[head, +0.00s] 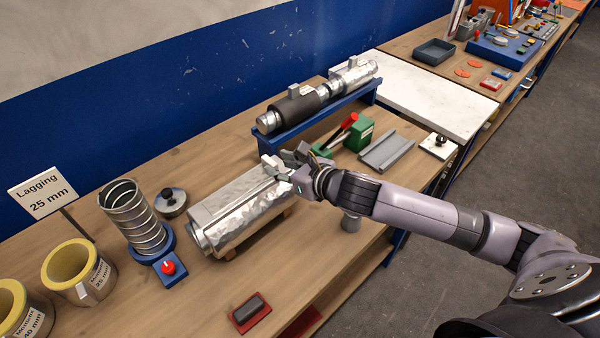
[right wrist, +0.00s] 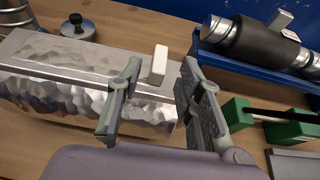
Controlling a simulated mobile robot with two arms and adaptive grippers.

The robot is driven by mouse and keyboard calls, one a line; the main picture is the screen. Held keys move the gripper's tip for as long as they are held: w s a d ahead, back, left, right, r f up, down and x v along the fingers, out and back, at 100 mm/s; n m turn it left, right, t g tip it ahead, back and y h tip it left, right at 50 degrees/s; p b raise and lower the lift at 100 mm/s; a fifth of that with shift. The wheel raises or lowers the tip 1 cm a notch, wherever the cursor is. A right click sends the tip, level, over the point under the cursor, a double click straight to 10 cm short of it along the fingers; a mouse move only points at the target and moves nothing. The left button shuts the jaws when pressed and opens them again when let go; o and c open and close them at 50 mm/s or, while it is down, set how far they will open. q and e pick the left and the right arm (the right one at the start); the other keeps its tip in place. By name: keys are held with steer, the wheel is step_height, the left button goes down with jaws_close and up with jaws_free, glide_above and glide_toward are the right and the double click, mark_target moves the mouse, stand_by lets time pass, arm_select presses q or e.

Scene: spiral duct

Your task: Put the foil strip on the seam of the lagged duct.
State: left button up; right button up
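The lagged duct (head: 252,218), wrapped in crinkled foil, lies on the bench; it also shows in the right wrist view (right wrist: 85,100). A smooth flat silver band, which looks like the foil strip (head: 212,208), runs lengthwise along its top. A small white tab (right wrist: 158,65) stands up at the band's end near my gripper. My right gripper (head: 282,164) is at that end of the duct. Its fingers (right wrist: 160,75) are spread on either side of the tab, with gaps visible. Whether the band lies fully flat on the seam I cannot tell. My left gripper is not in view.
A blue rack (head: 322,119) with a dark-sleeved duct stands behind. A green block (head: 358,136) and grey channel (head: 388,152) lie right of the gripper. The front bench is partly clear.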

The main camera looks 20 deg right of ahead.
steer(key=b+v, duration=0.2)
steer(key=v, duration=0.7)
